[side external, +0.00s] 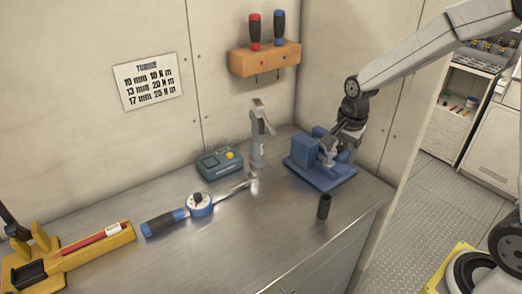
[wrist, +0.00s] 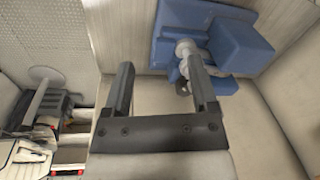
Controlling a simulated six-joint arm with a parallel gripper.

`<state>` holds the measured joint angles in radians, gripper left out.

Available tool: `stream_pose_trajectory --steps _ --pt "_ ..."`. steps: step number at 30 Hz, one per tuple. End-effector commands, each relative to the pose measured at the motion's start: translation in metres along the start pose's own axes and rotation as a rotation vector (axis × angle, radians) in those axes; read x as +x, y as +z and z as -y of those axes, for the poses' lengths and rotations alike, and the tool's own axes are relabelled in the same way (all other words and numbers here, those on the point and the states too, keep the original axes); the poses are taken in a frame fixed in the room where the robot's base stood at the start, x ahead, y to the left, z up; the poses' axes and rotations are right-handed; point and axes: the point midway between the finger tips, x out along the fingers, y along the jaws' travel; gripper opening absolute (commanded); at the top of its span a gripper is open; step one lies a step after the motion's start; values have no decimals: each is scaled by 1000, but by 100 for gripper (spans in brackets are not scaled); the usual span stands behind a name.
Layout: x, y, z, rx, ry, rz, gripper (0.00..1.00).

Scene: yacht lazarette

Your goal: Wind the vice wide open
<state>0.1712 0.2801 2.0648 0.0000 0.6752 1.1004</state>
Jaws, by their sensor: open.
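The blue vice (side external: 302,151) stands near the back right corner of the metal bench. In the wrist view the vice (wrist: 240,45) fills the upper right, with its blue body and base and a grey screw and handle (wrist: 186,50) at its near side. My gripper (side external: 338,157) is at the right side of the vice, close to the grey handle. In the wrist view my gripper (wrist: 160,78) has its two dark fingers spread apart, the right finger overlapping the handle area. I cannot tell whether a finger touches the handle. The jaw gap of the vice is hard to make out.
A dark cylinder (side external: 324,206) stands upright in front of the vice. A grey post-like tool (side external: 257,140), a grey-green box (side external: 220,163) and a torque wrench (side external: 200,204) are to the left. A yellow holder (side external: 95,250) is at far left. The front middle bench is clear.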

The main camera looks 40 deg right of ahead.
Motion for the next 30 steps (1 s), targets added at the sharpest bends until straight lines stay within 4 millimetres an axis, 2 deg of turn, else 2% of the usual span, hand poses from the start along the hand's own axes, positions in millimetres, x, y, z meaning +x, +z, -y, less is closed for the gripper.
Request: stream_pose_trajectory --steps 30 --pt "6 65 -51 -771 -59 -38 74"
